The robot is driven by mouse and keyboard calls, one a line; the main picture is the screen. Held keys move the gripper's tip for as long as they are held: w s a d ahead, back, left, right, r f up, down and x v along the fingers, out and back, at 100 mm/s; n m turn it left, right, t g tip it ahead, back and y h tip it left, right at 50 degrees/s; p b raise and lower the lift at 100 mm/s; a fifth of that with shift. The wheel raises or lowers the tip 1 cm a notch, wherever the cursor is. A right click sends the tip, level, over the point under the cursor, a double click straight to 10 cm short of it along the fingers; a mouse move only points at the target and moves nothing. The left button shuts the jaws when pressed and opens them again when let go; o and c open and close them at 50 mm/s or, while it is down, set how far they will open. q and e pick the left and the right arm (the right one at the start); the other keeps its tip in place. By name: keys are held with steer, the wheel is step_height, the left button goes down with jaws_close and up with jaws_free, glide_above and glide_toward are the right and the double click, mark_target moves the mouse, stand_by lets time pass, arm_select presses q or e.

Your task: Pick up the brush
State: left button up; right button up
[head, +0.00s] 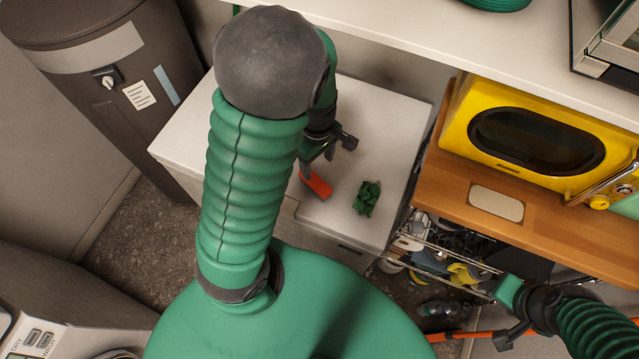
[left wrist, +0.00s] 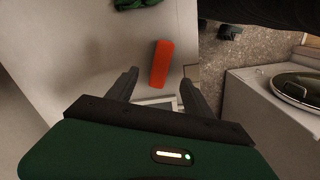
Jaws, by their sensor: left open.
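The brush (head: 316,185) appears as an orange-red oblong on the white cabinet top, near its front edge. The brush also shows in the left wrist view (left wrist: 162,62), just beyond and between the fingertips. My left gripper (head: 326,158) is open above the brush, its fingers spread and apparently empty. In the left wrist view my left gripper (left wrist: 158,84) points toward the brush's near end; whether a finger touches it I cannot tell. My arm hides part of the cabinet top. My right gripper (head: 513,336) is at the lower right, partly cut off by its arm; its jaws are unclear.
A crumpled green item (head: 367,198) lies right of the brush on the white cabinet (head: 385,118). A dark bin (head: 115,75) stands at left. A yellow microwave-like appliance (head: 535,125) sits on a wooden shelf (head: 450,190) above a wire rack (head: 450,255). A white shelf (head: 430,35) overhangs behind.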

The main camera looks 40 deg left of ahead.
mark_target(315, 181)
arm_select(q)
steer(key=f, duration=0.3)
steer(key=f+b, duration=0.1)
steer(key=f, duration=0.3)
steer(key=shift+w+a, duration=0.15)
steer(key=shift+a, duration=0.05)
steer(key=f, duration=0.4)
steer(key=shift+s+a+f, duration=0.25)
steer(key=shift+s+f, duration=0.05)
steer(key=shift+f, duration=0.1)
steer(key=shift+w+f, duration=0.1)
steer(key=shift+f, duration=0.05)
jaws_close()
